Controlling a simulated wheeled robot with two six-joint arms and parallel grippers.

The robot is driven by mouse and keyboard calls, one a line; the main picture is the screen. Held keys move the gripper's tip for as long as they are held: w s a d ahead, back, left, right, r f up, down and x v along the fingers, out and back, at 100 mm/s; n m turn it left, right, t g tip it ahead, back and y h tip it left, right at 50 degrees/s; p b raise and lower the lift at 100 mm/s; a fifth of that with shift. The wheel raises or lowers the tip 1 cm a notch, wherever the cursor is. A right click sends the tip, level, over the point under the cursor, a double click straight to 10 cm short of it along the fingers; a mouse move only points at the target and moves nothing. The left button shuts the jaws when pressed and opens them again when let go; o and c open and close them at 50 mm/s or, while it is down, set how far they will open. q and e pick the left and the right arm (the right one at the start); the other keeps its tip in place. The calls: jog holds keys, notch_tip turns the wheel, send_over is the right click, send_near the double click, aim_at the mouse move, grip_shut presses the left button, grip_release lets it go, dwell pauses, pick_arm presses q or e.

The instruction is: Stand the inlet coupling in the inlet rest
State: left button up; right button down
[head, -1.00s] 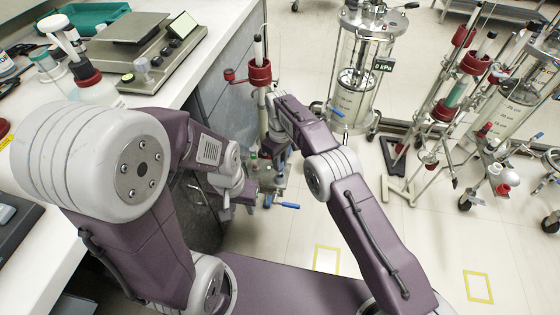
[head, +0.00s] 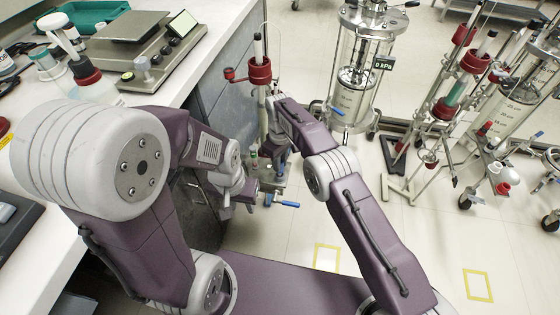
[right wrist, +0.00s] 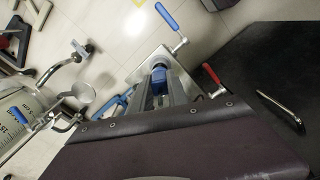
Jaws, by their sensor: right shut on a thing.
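In the right wrist view my right gripper (right wrist: 162,92) is shut on a small blue piece, which I take for the inlet coupling (right wrist: 160,84). Just beyond it is a pale plate (right wrist: 148,62) with a dark round fitting; I cannot tell whether this is the inlet rest or whether the coupling touches it. In the head view my right gripper (head: 270,154) is low beside the bench, partly hidden by its arm. My left gripper (head: 226,196) hangs lower to the left; its fingers are not clear.
A blue-handled valve (right wrist: 168,16) and a red-handled one (right wrist: 211,76) flank the plate. A clear column (head: 350,90) stands behind, and more column stands (head: 460,85) are at the right. The bench (head: 205,70) edge is close on the left. Open floor (head: 400,240) lies at the lower right.

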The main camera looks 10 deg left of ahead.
jog(key=shift+f, duration=0.85)
jog(key=c, duration=1.2)
grip_release()
notch_tip(320, 180, up, 7)
jog(key=shift+r, duration=0.2)
